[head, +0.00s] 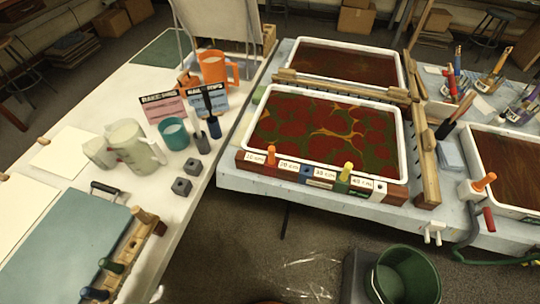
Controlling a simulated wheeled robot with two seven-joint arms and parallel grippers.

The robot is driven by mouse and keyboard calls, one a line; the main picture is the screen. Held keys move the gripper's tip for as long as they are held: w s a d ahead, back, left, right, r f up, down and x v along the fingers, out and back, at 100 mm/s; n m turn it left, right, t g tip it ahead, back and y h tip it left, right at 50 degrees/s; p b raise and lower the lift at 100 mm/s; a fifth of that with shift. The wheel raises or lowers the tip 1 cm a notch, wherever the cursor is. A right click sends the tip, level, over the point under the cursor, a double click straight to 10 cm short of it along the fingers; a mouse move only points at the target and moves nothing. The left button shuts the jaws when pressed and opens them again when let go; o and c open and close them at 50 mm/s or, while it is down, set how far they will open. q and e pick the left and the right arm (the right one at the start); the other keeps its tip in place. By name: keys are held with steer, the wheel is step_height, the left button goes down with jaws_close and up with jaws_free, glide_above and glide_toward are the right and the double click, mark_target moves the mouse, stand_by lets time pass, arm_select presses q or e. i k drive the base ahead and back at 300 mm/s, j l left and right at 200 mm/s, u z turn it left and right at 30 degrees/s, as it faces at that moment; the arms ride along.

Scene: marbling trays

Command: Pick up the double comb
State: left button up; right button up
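I cannot tell for certain which thing is the double comb. A long wooden bar with small blocks on it (343,88) lies across the gap between the front marbling tray (404,160) and the back tray (402,68). Another long wooden piece (424,155) runs along the right side of the front tray. Neither of my grippers shows in the head view.
A labelled rack (320,178) with coloured pegs lines the front tray's near edge. The left table holds an orange jug (212,67), a teal cup (174,134), dark blocks (181,187) and a handled tool rack (128,258). A green bucket (405,275) stands below.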

mark_target(424, 136)
steer(key=z, duration=1.8)
